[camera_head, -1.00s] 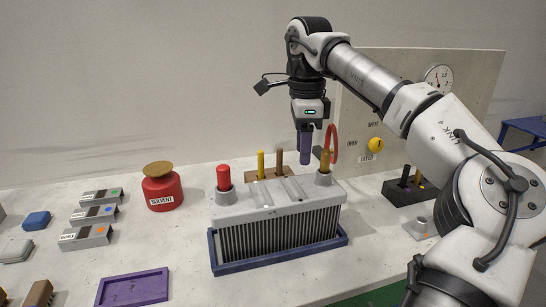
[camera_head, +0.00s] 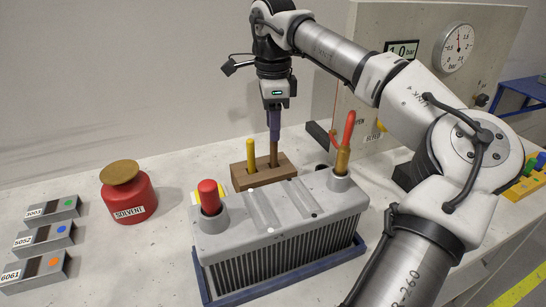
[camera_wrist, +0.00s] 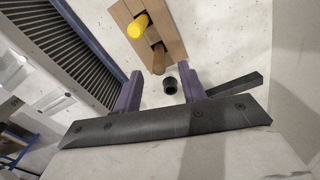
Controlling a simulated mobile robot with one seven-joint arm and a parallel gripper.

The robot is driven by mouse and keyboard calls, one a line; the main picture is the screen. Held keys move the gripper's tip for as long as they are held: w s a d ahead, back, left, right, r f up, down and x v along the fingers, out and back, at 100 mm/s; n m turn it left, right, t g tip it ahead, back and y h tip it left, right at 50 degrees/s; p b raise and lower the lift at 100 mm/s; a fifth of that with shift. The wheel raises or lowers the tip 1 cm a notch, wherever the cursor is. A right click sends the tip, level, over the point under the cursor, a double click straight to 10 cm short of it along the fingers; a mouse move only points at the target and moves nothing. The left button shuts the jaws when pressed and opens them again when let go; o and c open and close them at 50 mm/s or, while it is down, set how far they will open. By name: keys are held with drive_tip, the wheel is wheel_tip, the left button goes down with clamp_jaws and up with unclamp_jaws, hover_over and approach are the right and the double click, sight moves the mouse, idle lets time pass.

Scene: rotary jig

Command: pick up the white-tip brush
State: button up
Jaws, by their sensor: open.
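A wooden block (camera_head: 262,175) behind the grey battery holds two upright handles, one yellow (camera_head: 250,156) and one brown (camera_head: 273,156). No white tip shows on either, so I cannot tell which is the white-tip brush. My gripper (camera_head: 274,122) points down at the brown handle; its purple fingers appear at or just above that handle's top. In the wrist view my gripper (camera_wrist: 160,88) is open and empty, with fingers apart. There the brown handle (camera_wrist: 158,60) stands just beyond the gap, beside the yellow handle (camera_wrist: 138,26) in the block (camera_wrist: 172,30).
The finned battery (camera_head: 280,225) stands in a blue tray in front, with a red-capped post (camera_head: 209,196) and a brass post (camera_head: 342,160). A red solvent can (camera_head: 127,192) and labelled metal blocks (camera_head: 45,240) are left. A gauge panel (camera_head: 430,60) stands behind right.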

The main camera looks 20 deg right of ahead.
sight(273, 154)
wheel_tip(273, 154, down, 8)
drive_tip(key=shift+s+f+p, duration=0.1)
drive_tip(key=shift+p, duration=0.25)
clamp_jaws()
